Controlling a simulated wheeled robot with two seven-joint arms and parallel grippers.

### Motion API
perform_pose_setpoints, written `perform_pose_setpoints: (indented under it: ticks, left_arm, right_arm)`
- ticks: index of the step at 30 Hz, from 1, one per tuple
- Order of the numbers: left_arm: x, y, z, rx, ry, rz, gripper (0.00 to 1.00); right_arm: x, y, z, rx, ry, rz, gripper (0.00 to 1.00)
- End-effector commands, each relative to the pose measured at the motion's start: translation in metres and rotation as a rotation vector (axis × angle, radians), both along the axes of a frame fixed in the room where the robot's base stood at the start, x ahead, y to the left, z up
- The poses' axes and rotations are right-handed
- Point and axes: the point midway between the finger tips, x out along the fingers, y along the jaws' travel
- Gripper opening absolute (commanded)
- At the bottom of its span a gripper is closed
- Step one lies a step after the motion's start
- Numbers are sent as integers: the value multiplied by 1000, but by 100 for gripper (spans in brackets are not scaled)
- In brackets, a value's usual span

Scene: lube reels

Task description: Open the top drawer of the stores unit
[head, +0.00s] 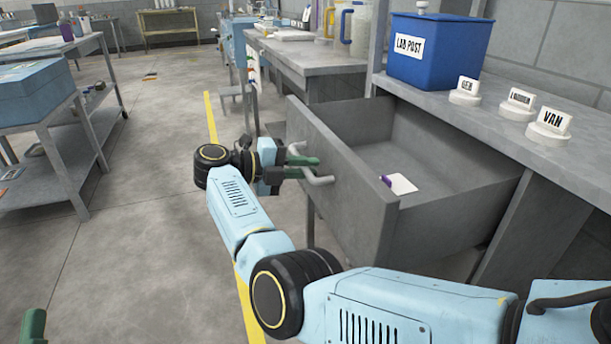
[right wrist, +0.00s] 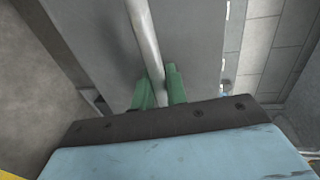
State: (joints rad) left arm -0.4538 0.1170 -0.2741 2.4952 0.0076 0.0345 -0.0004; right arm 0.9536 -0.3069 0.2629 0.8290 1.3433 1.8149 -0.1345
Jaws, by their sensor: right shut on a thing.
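The top drawer (head: 345,185) of the grey stores unit (head: 425,103) stands pulled well out, with its inside showing. A small white and purple item (head: 401,184) lies in it. My right gripper (head: 310,170) is at the bar handle (head: 321,181) on the drawer's front. In the right wrist view its green fingers (right wrist: 160,88) are shut on the handle (right wrist: 146,40), one on each side. Of my left gripper, only a green finger tip (head: 34,325) seems to show at the bottom left of the head view, and its opening is hidden.
On the unit's top stand a blue LAB POST box (head: 437,50) and three white labelled stands, one reading VAN (head: 549,125). A bench (head: 305,60) with jugs stands behind. A grey table (head: 70,125) with a blue box is at left. The floor between is clear.

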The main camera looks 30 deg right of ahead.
Motion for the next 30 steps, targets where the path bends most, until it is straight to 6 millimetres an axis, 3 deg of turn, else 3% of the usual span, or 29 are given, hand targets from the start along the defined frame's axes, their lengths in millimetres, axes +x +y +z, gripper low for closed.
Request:
perform_pose_setpoints:
  ticks: [21,22,25,30]
  left_arm:
    - [-6,2,8,-29,-100,1,36]
    - [-6,2,8,-29,-100,1,36]
    - [-6,2,8,-29,-100,1,36]
    - [-6,2,8,-29,-99,1,36]
  right_arm:
    - [4,-2,0,0,0,-12,0]
    - [4,-2,0,0,0,-12,18]
    - [4,-2,0,0,0,-12,31]
    - [4,-2,0,0,0,-12,33]
